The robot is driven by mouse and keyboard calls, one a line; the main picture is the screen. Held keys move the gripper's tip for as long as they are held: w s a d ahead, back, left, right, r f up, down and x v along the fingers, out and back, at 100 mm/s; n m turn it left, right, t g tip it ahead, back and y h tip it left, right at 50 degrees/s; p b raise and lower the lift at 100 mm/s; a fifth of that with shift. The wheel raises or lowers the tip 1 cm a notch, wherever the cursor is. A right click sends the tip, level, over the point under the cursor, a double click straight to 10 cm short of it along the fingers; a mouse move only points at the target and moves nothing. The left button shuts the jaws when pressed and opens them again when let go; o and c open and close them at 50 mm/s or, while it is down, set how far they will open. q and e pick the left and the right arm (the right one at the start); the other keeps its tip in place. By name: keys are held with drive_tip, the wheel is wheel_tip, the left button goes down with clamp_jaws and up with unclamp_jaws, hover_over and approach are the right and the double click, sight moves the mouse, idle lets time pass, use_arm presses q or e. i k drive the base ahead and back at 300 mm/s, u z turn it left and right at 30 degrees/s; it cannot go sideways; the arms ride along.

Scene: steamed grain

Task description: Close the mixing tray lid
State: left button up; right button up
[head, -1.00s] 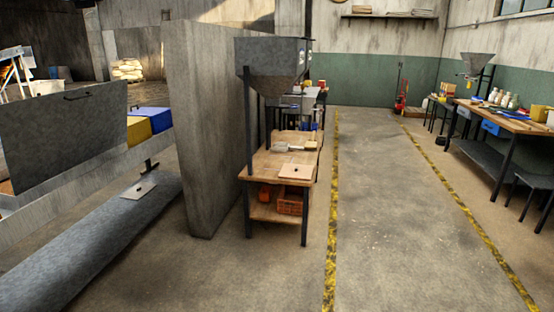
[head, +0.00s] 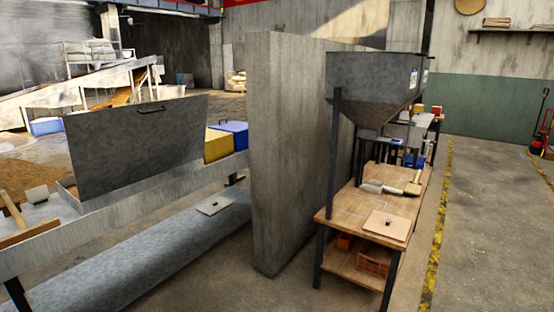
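The mixing tray lid (head: 135,145) is a large grey metal panel with a dark handle (head: 153,109) near its top edge. It stands raised and open at the left of the head view. Below it, a small part of the mixing tray (head: 70,190) shows, with brownish contents at its left corner. The lid hides most of the tray's inside. Neither of my grippers is in view.
Yellow (head: 218,144) and blue (head: 234,131) boxes stand right of the lid. A concrete wall (head: 298,150) separates them from a wooden workbench (head: 345,205) under a metal hopper (head: 372,85). A wooden-handled tool (head: 28,235) lies at far left.

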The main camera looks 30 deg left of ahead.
sight(112, 149)
drive_tip(key=u, duration=1.95)
drive_tip(key=i, duration=1.15)
drive_tip(key=z, duration=0.35)
drive_tip(key=i, duration=1.1)
drive_tip(key=u, duration=0.8)
drive_tip(key=i, duration=0.75)
drive_tip(key=u, duration=0.6)
